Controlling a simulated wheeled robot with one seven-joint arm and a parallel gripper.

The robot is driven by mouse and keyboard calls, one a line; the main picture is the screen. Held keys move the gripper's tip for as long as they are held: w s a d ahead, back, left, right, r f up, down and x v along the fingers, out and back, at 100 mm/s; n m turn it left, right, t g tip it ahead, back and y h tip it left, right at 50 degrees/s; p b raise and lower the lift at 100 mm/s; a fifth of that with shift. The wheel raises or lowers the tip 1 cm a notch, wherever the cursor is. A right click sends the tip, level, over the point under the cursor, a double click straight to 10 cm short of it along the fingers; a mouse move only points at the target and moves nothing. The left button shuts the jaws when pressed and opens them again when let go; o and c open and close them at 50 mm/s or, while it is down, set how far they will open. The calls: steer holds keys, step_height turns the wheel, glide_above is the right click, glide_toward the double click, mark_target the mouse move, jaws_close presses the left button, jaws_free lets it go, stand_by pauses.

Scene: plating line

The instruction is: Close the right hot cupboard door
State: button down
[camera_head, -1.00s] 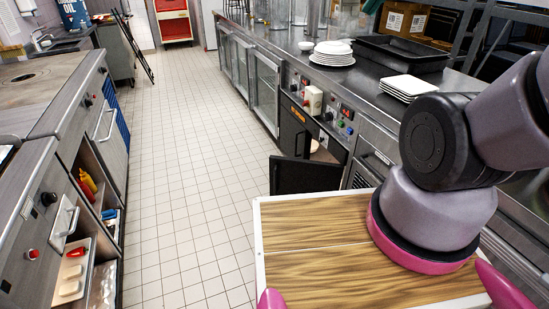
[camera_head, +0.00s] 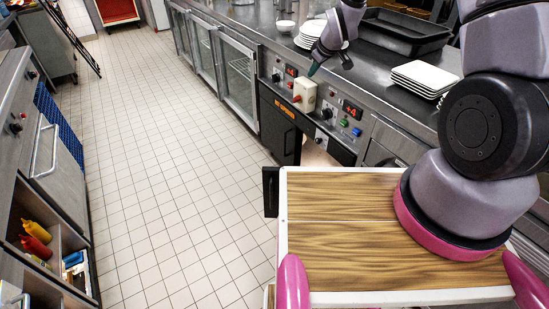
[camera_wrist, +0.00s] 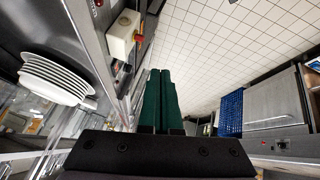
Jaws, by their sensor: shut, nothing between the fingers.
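The right hot cupboard door (camera_head: 270,192) stands open, swung out into the aisle. Only its dark outer end shows past my wooden top; the rest is hidden. The right opening (camera_head: 316,152) shows a pale inside under the control panel. The left cupboard door (camera_head: 279,125), black with an orange label, is shut. My gripper (camera_head: 312,70) is above the counter's front edge, over the controls, apart from the open door. Its green fingers (camera_wrist: 160,98) are together and empty in the wrist view. The door cannot be made out there.
A beige box with a red knob (camera_head: 304,96) sticks out from the panel just below my gripper; it also shows in the wrist view (camera_wrist: 122,34). Plate stacks (camera_head: 425,76) and a black tray (camera_head: 405,32) stand on the counter. The tiled aisle (camera_head: 175,170) is clear.

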steer(key=s+a+f+n, duration=0.2)
steer(key=a+f, duration=0.1)
steer(key=f, duration=0.8)
steer(key=s+a+f+n, duration=0.2)
steer(key=a+f, duration=0.2)
steer(key=f, duration=0.7)
steer(key=s+a+f+n+y, duration=0.1)
steer(key=s+f+n, duration=0.1)
steer(key=s+f, duration=0.45)
steer(key=s+a+f+n+y, duration=0.15)
steer(key=s+f, duration=0.25)
steer(key=f, duration=0.6)
glide_toward(274, 175)
steer(key=shift+g+h, duration=0.3)
steer(key=shift+h, duration=0.05)
steer(key=a+f, duration=0.1)
steer(key=w+a+f, duration=0.2)
steer(key=a+f, duration=0.1)
steer(key=shift+w, duration=0.4)
